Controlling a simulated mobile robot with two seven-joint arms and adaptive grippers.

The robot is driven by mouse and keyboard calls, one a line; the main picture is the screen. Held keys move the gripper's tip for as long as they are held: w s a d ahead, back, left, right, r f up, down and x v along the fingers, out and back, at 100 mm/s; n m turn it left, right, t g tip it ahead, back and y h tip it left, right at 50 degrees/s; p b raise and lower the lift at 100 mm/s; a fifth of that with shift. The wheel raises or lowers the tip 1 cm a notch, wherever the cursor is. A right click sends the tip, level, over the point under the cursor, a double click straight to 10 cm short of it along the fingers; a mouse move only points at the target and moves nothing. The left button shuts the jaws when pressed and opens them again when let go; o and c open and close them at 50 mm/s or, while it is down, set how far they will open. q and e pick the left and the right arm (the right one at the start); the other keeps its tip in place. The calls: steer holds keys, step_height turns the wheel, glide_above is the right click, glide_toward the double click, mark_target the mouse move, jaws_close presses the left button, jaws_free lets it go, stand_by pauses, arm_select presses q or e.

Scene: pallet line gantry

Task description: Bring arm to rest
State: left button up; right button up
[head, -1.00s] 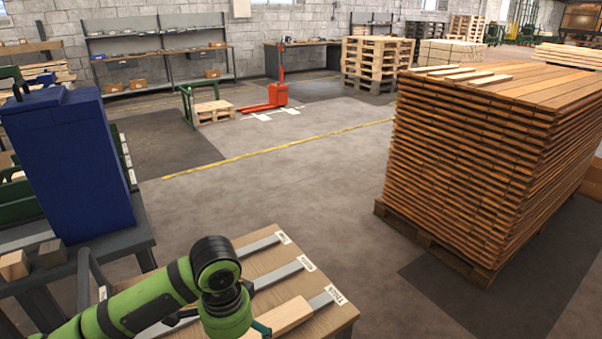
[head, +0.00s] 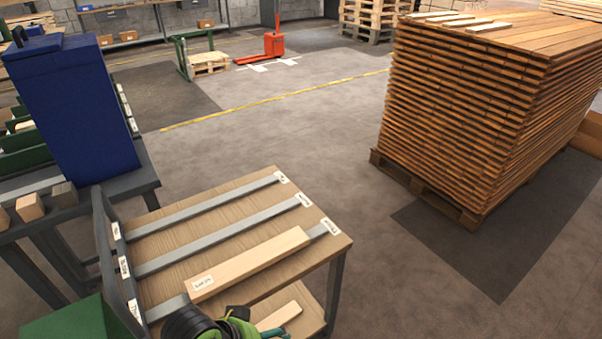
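My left arm shows only at the bottom edge of the head view, as a black and green joint (head: 215,324) in front of the sloped wooden rack table. A small teal part shows beside it, and the fingers are not visible. My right arm and gripper are not in view. A light wooden board (head: 250,265) with a label lies along the nearest metal strip of the rack table (head: 235,228). The other two strips are bare. A second, shorter piece of wood (head: 279,317) lies lower, below the table top.
A blue bin-like block (head: 72,108) stands on a dark bench at left, with small wood blocks (head: 30,207) at its front. A green box (head: 75,320) is at bottom left. A tall board stack (head: 480,110) stands on a pallet at right. The floor between is clear.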

arm_select(q)
steer(key=s+a+f+n+y, duration=0.4)
steer(key=s+a+n, duration=0.1)
steer(key=s+a, duration=0.6)
step_height(320, 180, down, 22)
steer(key=r, duration=0.1)
steer(key=s+a+f+g, duration=0.1)
steer(key=s+f, duration=0.7)
steer(key=s+a+f+g, duration=0.1)
steer(key=s+a+f, duration=0.1)
steer(key=s+f, duration=0.5)
steer(key=shift+s+a+f, duration=0.25)
steer(key=shift+s+f, duration=0.15)
steer(key=shift+s, duration=0.05)
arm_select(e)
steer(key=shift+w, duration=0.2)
